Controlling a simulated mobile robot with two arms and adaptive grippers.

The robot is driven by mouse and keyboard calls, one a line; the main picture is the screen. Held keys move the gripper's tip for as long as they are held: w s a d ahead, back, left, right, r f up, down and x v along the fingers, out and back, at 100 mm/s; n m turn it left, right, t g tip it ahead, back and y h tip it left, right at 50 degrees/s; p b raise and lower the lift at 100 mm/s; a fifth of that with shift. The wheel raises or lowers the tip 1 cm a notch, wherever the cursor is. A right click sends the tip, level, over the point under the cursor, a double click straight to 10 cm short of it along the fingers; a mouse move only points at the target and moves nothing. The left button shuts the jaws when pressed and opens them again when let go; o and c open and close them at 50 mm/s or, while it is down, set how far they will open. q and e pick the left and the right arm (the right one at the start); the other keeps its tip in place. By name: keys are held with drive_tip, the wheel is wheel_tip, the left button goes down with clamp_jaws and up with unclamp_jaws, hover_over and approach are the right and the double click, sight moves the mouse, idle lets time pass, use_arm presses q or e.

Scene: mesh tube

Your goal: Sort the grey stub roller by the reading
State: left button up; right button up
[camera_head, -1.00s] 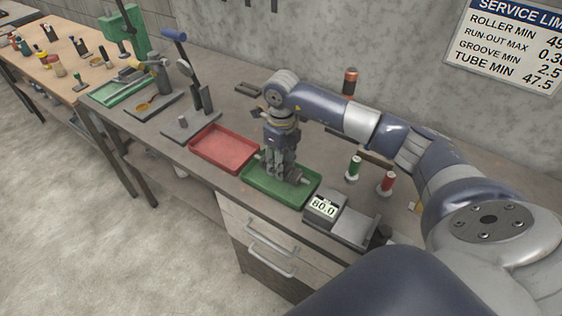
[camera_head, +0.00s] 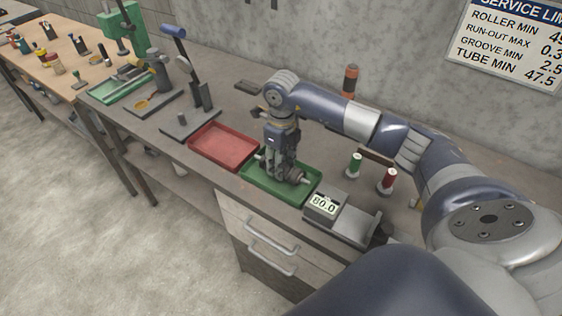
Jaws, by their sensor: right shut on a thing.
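My right gripper (camera_head: 286,173) points down over the green tray (camera_head: 261,193) and is shut on the grey stub roller (camera_head: 297,178). The roller lies inside the tray's outline, low near its floor; I cannot tell if it touches. The fingers hide part of it. The red tray (camera_head: 224,147), left of the green one, is empty. A gauge (camera_head: 326,204) right of the green tray reads 80.0. A wall sign (camera_head: 511,45) lists service limits, with tube min 47.5; its right edge is cut off. My left gripper is not in view.
A green-topped spool (camera_head: 355,164) and a red-topped spool (camera_head: 387,181) stand behind the gauge. A lever tool (camera_head: 198,95) stands left of the red tray. An orange and black cylinder (camera_head: 350,80) stands by the wall. Another bench (camera_head: 45,62) is at far left.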

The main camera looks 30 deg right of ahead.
drive_tip(key=shift+f+b, duration=0.55)
drive_tip(key=shift+f, duration=0.05)
idle(0.4)
drive_tip(key=o, duration=1.4)
wheel_tip(320, 180, up, 19)
drive_tip(key=p, duration=0.5)
drive_tip(key=shift+d, duration=0.1)
